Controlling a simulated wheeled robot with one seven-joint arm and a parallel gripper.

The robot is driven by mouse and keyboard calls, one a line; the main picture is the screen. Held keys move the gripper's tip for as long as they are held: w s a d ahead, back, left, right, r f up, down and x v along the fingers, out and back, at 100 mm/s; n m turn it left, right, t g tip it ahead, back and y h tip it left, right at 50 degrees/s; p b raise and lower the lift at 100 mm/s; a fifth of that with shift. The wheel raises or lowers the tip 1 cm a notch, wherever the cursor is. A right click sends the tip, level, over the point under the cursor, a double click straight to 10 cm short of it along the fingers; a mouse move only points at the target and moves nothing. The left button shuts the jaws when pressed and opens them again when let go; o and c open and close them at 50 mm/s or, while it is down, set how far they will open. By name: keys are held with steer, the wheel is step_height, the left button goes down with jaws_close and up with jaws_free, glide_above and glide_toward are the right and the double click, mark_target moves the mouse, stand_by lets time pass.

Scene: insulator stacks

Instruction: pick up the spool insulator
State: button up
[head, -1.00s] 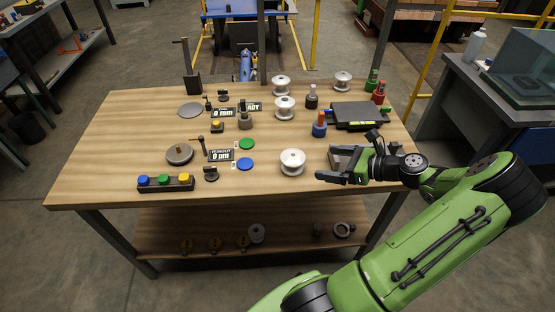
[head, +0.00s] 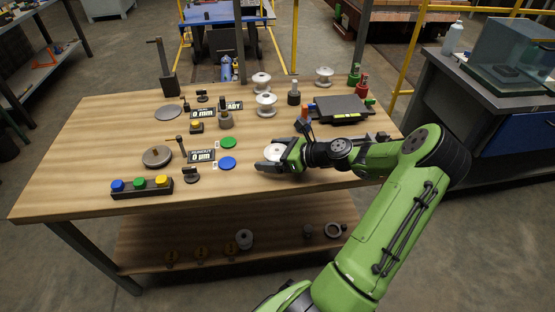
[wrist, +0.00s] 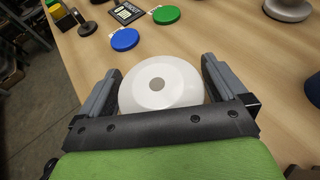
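A white spool insulator (head: 273,153) stands on the wooden table near its front edge. In the wrist view its round top with a centre hole (wrist: 162,84) lies between the two grey fingers. My gripper (head: 272,159) reaches in from the right and is around the spool. In the wrist view my gripper (wrist: 160,88) is open, with a finger on each side of the spool and narrow gaps beside it. The spool's lower part is hidden. More white spools stand farther back: one in the middle (head: 266,104), one behind it (head: 261,82) and one at the back right (head: 324,76).
A green disc (head: 228,143) and a blue disc (head: 228,163) lie just left of the gripper. A button box (head: 142,187) sits at the front left. A dark flat device (head: 341,109) and red and green bottles stand at the back right.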

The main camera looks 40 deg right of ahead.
mark_target(273, 149)
steer(key=c, duration=1.1)
step_height(273, 149, up, 10)
steer(key=p, duration=0.5)
steer(key=shift+r, duration=0.1)
steer(key=a+n+g+y+p, duration=0.4)
steer(key=a+p, duration=0.5)
steer(key=a, duration=1.6)
steer(key=f+n+y, duration=0.1)
steer(key=n+y, duration=0.1)
steer(key=shift+w+a+n, duration=0.15)
steer(key=shift+a+n, duration=0.1)
steer(key=shift+n, duration=0.05)
